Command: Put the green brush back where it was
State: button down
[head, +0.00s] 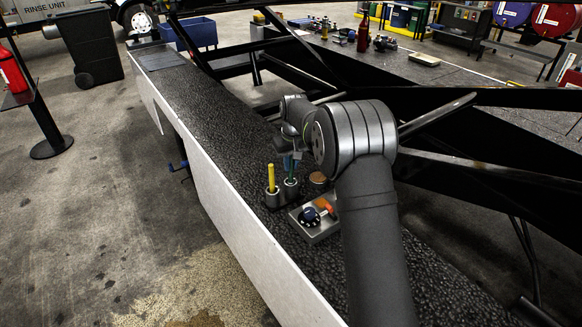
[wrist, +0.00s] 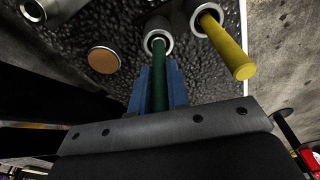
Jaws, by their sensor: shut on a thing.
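The green brush (wrist: 159,75) shows as a green handle between the blue fingers of my gripper (wrist: 160,90), which is shut on it. The brush's far end meets the mouth of a metal cup (wrist: 152,24); it looks inside the rim, but how deep is hidden. In the head view the green brush (head: 290,181) stands roughly upright at its cup (head: 291,195), below my gripper (head: 291,157). My wrist partly covers this spot.
A yellow-handled brush (head: 271,177) stands in a neighbouring cup (head: 274,199), close to my gripper. A round brown-topped piece (head: 318,179) is on the other side. The black belt (head: 215,115) beyond is clear.

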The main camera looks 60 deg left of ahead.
jog(key=shift+f, duration=0.75)
jog(key=c, duration=1.4)
grip_release()
jog(key=r, duration=0.4)
jog(key=d+r, duration=0.1)
jog(key=r, duration=0.7)
jog(key=shift+s+d, duration=0.15)
jog(key=shift+d, duration=0.05)
